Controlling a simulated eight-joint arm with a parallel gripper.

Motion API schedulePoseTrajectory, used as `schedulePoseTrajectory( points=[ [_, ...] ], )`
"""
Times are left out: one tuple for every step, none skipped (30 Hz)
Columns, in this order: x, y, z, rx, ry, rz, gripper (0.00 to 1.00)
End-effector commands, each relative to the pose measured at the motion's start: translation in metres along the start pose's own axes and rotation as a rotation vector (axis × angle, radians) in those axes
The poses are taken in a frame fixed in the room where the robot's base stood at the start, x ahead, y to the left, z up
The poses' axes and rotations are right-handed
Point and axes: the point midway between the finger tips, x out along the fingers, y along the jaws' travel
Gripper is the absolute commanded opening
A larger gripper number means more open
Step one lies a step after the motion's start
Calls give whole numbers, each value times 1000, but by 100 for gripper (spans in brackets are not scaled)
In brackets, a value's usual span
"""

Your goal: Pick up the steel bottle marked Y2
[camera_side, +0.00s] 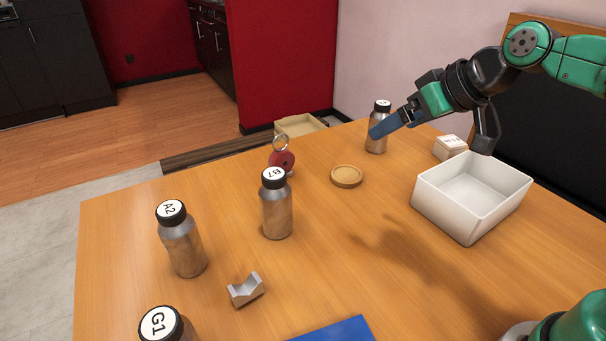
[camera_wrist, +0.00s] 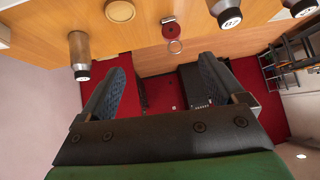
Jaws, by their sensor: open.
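Several steel bottles with black caps and white labels stand on the table. In the side view three read A2 (camera_side: 184,247), B7 (camera_side: 277,212) and G1 (camera_side: 168,327). The label of the far bottle (camera_side: 381,108) is too small to read; no label visibly reads Y2. My gripper (camera_side: 431,141) is open and empty at the far end. Its blue finger overlaps the far bottle in the picture; I cannot tell whether they touch. In the wrist view my gripper (camera_wrist: 162,66) has nothing between its fingers, and an upright bottle (camera_wrist: 79,48) lies outside, past the left finger.
A white open bin (camera_side: 460,210) and a small white box (camera_side: 450,146) stand on the right. The table's middle is clear.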

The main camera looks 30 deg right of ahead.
Motion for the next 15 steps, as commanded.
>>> schedulePoseTrajectory(
  points=[
    [5, 2, -10, -2, 31, -18, 90],
    [9, 4, -17, -6, 52, -30, 90],
    [13, 6, -26, -10, 85, -47, 90],
    [17, 8, -33, -14, 110, -57, 90],
    [21, 11, -40, -17, 141, -67, 90],
    [27, 17, -51, -22, 184, -78, 90],
    [32, 22, -60, -24, 221, -84, 90],
    [37, 28, -68, -27, 261, -87, 90],
    [43, 37, -80, -30, 317, -87, 90],
    [48, 46, -88, -31, 362, -82, 90],
    [53, 56, -96, -32, 407, -74, 90],
    [60, 69, -104, -33, 465, -57, 90],
    [64, 81, -110, -32, 508, -40, 90],
    [69, 92, -114, -31, 549, -21, 90],
    [74, 109, -119, -26, 603, 9, 90]
  ],
)
